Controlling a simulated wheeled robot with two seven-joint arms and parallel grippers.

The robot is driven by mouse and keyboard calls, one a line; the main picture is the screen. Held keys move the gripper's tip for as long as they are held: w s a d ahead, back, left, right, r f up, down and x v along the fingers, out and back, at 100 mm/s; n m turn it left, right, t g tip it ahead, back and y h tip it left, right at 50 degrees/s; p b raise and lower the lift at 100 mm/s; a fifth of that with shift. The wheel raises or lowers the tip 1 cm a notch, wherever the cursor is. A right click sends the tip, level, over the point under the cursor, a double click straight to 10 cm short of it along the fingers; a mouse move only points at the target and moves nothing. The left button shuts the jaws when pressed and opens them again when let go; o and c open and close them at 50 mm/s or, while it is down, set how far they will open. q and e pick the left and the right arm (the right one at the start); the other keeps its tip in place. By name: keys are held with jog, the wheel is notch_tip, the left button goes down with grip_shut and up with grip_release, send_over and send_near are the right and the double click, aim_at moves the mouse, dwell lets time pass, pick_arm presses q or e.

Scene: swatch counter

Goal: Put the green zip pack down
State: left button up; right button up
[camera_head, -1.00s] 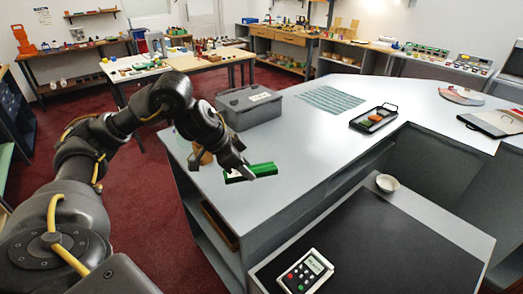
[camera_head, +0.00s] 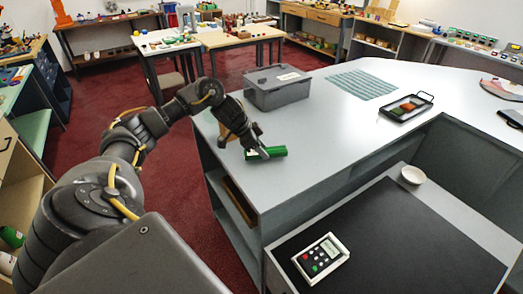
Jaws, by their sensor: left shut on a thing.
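The green zip pack (camera_head: 277,152) is at the near left part of the grey counter (camera_head: 340,125). My left gripper (camera_head: 262,153) comes in from the left and is shut on the pack, its fingers partly covering it. The pack looks very low over the counter or touching it; I cannot tell which. My right gripper is not in view.
A grey lidded bin (camera_head: 277,92) stands behind the gripper. A brown object (camera_head: 234,118) sits beside the wrist, partly hidden. A striped teal mat (camera_head: 362,84) and a black tray (camera_head: 407,106) lie farther right.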

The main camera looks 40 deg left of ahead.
pick_arm(q)
jog(key=shift+a+f, duration=0.1)
jog(key=shift+f, duration=0.6)
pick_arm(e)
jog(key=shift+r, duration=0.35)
pick_arm(q)
jog(key=shift+f, duration=0.15)
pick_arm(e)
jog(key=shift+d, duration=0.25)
pick_arm(q)
jog(key=o, duration=1)
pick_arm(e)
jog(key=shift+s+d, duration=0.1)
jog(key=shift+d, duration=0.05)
